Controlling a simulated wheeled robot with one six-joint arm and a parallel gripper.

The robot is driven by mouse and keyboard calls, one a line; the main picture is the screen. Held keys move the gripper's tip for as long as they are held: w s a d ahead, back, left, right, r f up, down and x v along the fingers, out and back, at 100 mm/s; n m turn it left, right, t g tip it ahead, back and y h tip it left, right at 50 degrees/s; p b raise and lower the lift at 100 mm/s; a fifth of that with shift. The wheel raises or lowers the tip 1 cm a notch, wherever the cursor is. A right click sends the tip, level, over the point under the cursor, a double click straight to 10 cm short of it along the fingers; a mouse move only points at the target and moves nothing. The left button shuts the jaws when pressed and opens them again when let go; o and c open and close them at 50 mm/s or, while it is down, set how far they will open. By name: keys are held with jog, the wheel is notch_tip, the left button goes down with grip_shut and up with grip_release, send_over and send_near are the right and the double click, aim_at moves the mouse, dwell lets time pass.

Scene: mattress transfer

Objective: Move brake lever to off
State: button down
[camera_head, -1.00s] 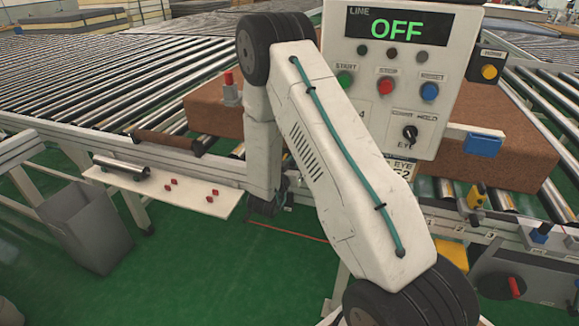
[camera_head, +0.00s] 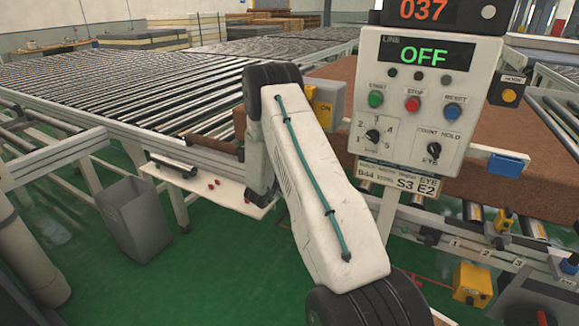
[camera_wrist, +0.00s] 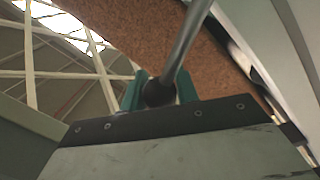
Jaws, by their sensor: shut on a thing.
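In the wrist view, a grey metal rod (camera_wrist: 187,45) with a dark round knob (camera_wrist: 159,93) at its lower end runs up out of the picture; it looks like the brake lever. My gripper (camera_wrist: 160,86) has its teal fingers on both sides of the knob and is shut on it. In the head view my own arm hides the gripper and the lever. A yellow and grey box (camera_head: 326,97) shows partly behind my arm. Its label is too small to read surely, so I cannot tell the lever's setting.
A control panel (camera_head: 430,105) reading OFF stands right of my arm. A brown mattress block (camera_head: 470,180) lies behind it on the rollers. A roller conveyor (camera_head: 150,90) fills the left back.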

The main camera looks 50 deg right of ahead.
jog(key=shift+w+a+f+n, duration=0.15)
jog(key=shift+w+f+n, duration=0.3)
jog(key=shift+w, duration=0.25)
jog(key=shift+r, duration=0.1)
jog(key=c, duration=1.1)
grip_release()
jog(key=shift+w, duration=0.1)
jog(key=shift+o, duration=0.2)
jog(key=shift+a, duration=0.1)
jog(key=s+a, duration=0.1)
jog(key=a, duration=0.6)
jog(key=shift+s+a+f, duration=0.15)
jog(key=shift+a+f, duration=0.15)
jog(key=shift+f, duration=0.05)
